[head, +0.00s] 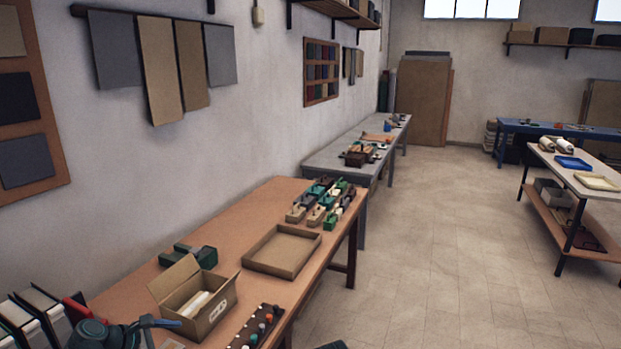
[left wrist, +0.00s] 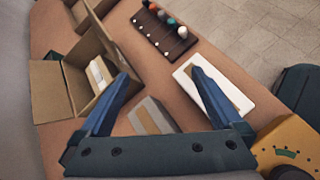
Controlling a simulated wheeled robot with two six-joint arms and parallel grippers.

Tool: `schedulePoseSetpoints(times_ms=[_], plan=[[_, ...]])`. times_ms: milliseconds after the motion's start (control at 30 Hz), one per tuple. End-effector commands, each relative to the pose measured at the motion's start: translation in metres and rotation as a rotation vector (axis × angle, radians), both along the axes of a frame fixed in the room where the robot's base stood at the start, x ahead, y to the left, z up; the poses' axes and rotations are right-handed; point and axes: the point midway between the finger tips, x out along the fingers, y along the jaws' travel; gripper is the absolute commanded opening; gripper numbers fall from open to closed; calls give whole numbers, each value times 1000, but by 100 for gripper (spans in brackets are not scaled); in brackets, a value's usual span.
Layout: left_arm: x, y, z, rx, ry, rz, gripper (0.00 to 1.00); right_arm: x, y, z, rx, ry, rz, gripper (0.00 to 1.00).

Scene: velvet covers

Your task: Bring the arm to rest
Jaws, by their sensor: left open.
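My left gripper (head: 160,328) is at the bottom left of the head view, over the near part of the brown wooden table (head: 230,232). In the left wrist view its two blue fingers (left wrist: 160,78) are spread apart with nothing held between them. Below them are bare table, a grey block (left wrist: 152,115) and a white-edged flat piece (left wrist: 235,100). An open cardboard box (head: 222,306) stands just beyond the gripper; it also shows at the left in the wrist view (left wrist: 62,92). My right gripper is in neither view.
A dark rack with coloured knobs (head: 256,328) lies right of the box. A shallow cardboard tray (head: 283,268) and several small blocks (head: 322,200) are farther back. Upright binders (head: 38,312) stand at the far left. Floor (head: 430,250) to the right is clear.

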Motion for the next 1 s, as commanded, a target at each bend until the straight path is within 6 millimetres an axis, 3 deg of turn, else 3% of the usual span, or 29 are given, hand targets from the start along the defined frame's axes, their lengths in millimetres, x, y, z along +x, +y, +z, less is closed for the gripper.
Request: schedulePoseSetpoints(times_ms=[33, 167, 300, 500, 633, 800, 1000], plan=[[-2, -24, -6, 56, 1, -83, 100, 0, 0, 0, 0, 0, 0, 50], [-15, -88, -28, 253, -7, -368, 100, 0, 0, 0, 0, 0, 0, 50], [-40, -152, -51, 476, -32, -735, 100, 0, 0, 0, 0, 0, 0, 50], [-86, -219, -73, 753, -96, -1275, 100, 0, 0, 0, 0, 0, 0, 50], [-116, -249, -81, 904, -144, -1620, 100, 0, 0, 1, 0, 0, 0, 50], [-144, -270, -84, 1039, -190, -1976, 100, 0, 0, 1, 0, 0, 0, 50], [-158, -279, -83, 1111, -214, -2189, 100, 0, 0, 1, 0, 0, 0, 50]])
